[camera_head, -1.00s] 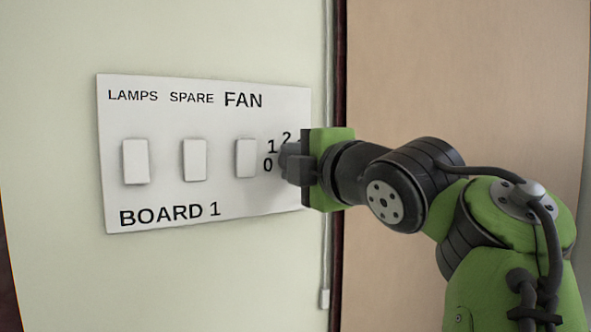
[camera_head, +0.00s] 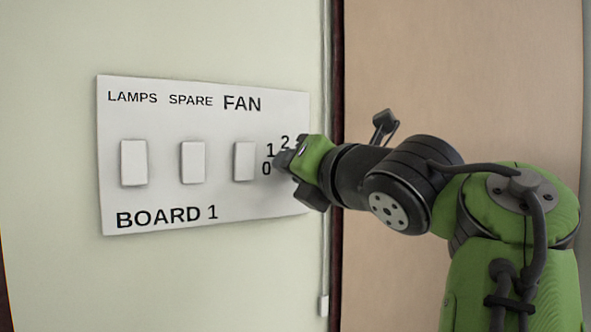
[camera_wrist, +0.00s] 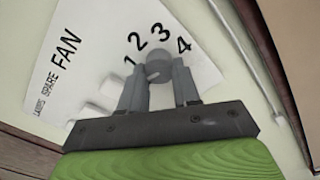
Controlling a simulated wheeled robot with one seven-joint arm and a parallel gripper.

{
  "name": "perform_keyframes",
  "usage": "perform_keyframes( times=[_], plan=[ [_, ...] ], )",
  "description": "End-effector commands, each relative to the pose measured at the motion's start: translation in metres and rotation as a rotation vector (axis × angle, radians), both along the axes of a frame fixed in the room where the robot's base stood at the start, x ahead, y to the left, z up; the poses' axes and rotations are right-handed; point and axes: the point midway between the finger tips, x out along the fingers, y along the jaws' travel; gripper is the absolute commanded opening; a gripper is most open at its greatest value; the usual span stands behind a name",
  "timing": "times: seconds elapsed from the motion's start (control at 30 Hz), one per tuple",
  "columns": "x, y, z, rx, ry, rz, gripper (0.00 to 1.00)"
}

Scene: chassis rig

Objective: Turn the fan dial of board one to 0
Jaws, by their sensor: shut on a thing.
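Board one (camera_head: 165,218) is a white panel on the wall, marked LAMPS, SPARE, FAN and BOARD 1. My gripper (camera_head: 284,161) is at its right end, over the fan dial. In the wrist view the fan dial (camera_wrist: 158,64) is a round grey knob between the two fingers of my gripper (camera_wrist: 160,78), which are shut on it. The numbers 1 to 4 show around the knob there. The head view shows 0, 1 and 2 left of and above my gripper. The dial's pointer is hidden, so its setting cannot be told.
Three white rocker switches, the left (camera_head: 133,163), middle (camera_head: 193,162) and right (camera_head: 244,161), sit left of the dial. A pale cable (camera_head: 324,200) runs down the wall right of the board, beside a dark door frame (camera_head: 337,240) and a tan door panel (camera_head: 450,60).

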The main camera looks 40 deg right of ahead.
Motion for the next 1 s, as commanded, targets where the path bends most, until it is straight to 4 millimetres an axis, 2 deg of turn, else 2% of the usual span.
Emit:
perform_keyframes(
  times=[0.3, 0.5, 1.0],
  plan=[
    [0.0002, -0.0016, -0.002, -0.232, 0.073, -0.001, 0.01],
    [0.0005, -0.002, -0.0027, -0.322, 0.102, 0.001, 0.01],
    [0.0002, -0.0022, -0.0029, -0.386, 0.12, 0.001, 0.01]
  ],
)
